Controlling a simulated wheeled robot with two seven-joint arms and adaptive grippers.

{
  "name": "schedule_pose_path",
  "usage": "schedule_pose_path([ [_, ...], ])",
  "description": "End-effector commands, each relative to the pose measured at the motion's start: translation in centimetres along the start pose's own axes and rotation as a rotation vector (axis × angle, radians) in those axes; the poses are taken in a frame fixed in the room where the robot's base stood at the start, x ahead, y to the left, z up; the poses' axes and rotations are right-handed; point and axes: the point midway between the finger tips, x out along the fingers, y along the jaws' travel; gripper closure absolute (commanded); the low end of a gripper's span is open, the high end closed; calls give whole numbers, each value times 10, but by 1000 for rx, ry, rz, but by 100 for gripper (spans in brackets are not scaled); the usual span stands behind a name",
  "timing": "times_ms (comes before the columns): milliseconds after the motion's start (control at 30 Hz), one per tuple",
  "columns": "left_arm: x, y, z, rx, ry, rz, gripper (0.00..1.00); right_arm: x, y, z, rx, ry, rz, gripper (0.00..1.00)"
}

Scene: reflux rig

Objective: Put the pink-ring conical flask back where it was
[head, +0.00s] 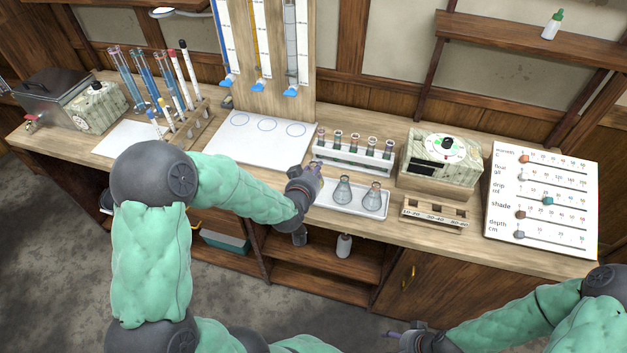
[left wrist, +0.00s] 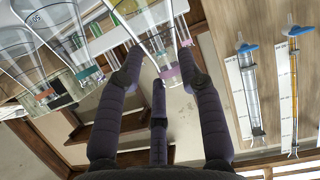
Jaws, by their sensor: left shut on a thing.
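The pink-ring conical flask (left wrist: 170,72) is between the fingers of my left gripper (left wrist: 160,58), which is shut on it. In the head view my left gripper (head: 314,176) is at the left end of a white tray (head: 325,201) and hides most of that flask. I cannot tell whether the flask touches the tray. A teal-ring flask (head: 343,190) and an orange-red-ring flask (head: 373,198) stand upright on the tray, to the right. My right gripper (head: 398,338) is low at the bottom, away from the bench; its fingers are too unclear to read.
A rack of several tubes (head: 353,155) stands just behind the tray. A small wooden block rack (head: 434,213) and a dial box (head: 441,158) are to the right. A white mat with circles (head: 262,143) lies to the left. The bench's front edge is close before the tray.

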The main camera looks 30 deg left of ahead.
Motion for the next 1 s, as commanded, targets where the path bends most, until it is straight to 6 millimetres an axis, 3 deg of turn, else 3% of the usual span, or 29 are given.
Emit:
schedule_pose_path([
  [200,11,-1,28,0,-2,0,100,12,4,0,0,0,0,29],
  [633,12,-1,31,0,1,0,100,15,5,-1,0,0,0,29],
  [667,12,-1,31,0,0,0,55,14,5,0,0,0,0,29],
  [700,12,-1,31,0,0,0,43,14,5,0,0,0,0,29],
  [733,12,-1,30,0,0,0,39,13,5,0,0,0,0,29],
  [1000,12,-1,30,0,0,0,39,13,5,0,0,0,0,29],
])
